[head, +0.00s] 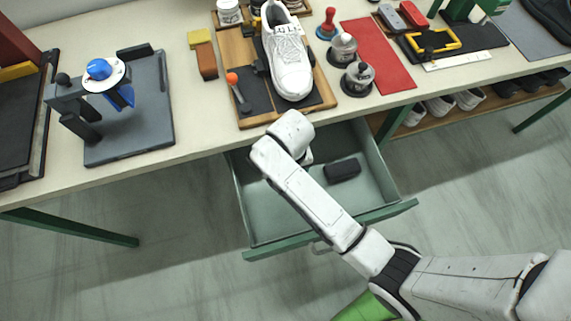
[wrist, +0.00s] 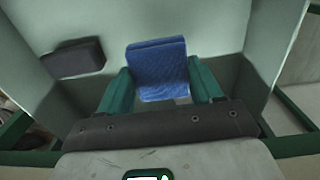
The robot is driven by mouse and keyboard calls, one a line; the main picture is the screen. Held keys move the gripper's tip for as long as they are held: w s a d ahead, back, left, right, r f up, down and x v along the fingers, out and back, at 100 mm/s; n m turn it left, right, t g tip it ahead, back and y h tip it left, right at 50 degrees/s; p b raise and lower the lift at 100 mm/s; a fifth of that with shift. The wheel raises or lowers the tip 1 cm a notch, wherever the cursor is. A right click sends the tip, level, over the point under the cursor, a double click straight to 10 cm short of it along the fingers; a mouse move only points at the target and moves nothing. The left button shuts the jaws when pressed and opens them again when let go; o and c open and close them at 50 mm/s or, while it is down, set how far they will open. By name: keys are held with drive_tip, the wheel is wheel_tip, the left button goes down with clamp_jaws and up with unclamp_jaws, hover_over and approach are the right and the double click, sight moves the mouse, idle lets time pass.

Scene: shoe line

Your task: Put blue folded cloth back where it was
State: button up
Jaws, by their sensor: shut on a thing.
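The blue folded cloth (wrist: 161,70) shows in the wrist view, between the two green fingers of my gripper (wrist: 162,82). My gripper is shut on it. The cloth is inside or just above the open drawer (wrist: 215,25); I cannot tell whether it touches the drawer floor. In the head view my arm reaches over the open drawer (head: 268,227) under the table, and hides my gripper and the cloth.
A dark block (wrist: 78,58) lies in the drawer, left of the cloth in the wrist view; it also shows in the head view (head: 342,170). The table (head: 205,125) overhangs the drawer's back. A white shoe (head: 288,60) stands on a wooden board above it.

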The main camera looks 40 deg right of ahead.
wheel_tip(320, 180, down, 10)
drive_tip(key=shift+r, duration=0.2)
drive_tip(key=shift+f, duration=0.1)
idle(0.3)
drive_tip(key=o, duration=0.9)
drive_tip(key=shift+o, duration=0.2)
wheel_tip(320, 180, up, 12)
drive_tip(key=shift+w+a+r, duration=0.15)
drive_tip(key=s+d+r+n, duration=0.1)
drive_tip(key=s+d, duration=0.3)
drive_tip(key=s, duration=0.4)
drive_tip(key=s+d+r+n+t, duration=0.1)
drive_tip(key=s+d+r, duration=0.3)
drive_tip(key=s, duration=0.4)
drive_tip(key=shift+s+n, duration=0.35)
drive_tip(key=shift+n, duration=0.15)
drive_tip(key=shift+d, duration=0.1)
